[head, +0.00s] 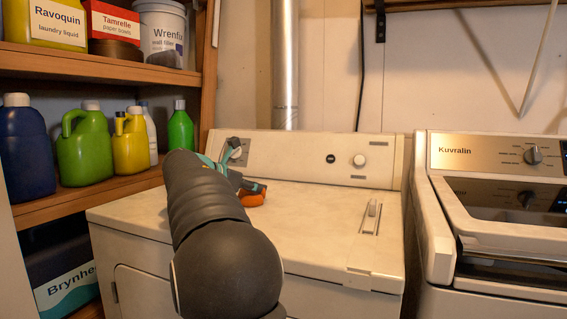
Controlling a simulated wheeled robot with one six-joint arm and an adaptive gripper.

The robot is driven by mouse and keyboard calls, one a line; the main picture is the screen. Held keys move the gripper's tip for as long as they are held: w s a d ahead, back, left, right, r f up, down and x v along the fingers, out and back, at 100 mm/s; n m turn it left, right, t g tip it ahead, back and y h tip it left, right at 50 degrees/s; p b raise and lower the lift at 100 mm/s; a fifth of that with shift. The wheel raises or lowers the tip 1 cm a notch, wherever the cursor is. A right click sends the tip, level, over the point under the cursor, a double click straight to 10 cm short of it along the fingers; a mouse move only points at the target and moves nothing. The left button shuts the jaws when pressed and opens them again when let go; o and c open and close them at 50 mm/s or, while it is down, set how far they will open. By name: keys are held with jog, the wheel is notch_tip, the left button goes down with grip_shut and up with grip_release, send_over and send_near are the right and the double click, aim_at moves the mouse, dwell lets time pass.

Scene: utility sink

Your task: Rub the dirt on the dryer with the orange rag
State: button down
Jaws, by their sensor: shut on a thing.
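The cream dryer (310,222) stands in the middle, with its control panel along the back. My arm reaches up and away over the left part of its top. My gripper (250,188) is over the dryer's top near the back left, mostly behind the arm. It is shut on the orange rag (252,197), which shows as a small orange bunch at or just above the surface. I cannot tell whether the rag touches the top. No dirt is clearly visible; the arm hides part of the top.
Wooden shelves (110,68) at left hold several bottles and tubs. A washer (497,200) stands close on the right. A metal duct (285,65) rises behind the dryer. A small lint-slot handle (372,210) sits on the dryer's right top; the top's middle is clear.

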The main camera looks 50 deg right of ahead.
jog(key=shift+s+a, duration=0.2)
jog(key=shift+a, duration=0.4)
jog(key=shift+s+a, duration=0.2)
jog(key=shift+a, duration=0.4)
jog(key=shift+d+r+p, duration=0.1)
jog(key=shift+r+p, duration=0.2)
jog(key=shift+r, duration=3.75)
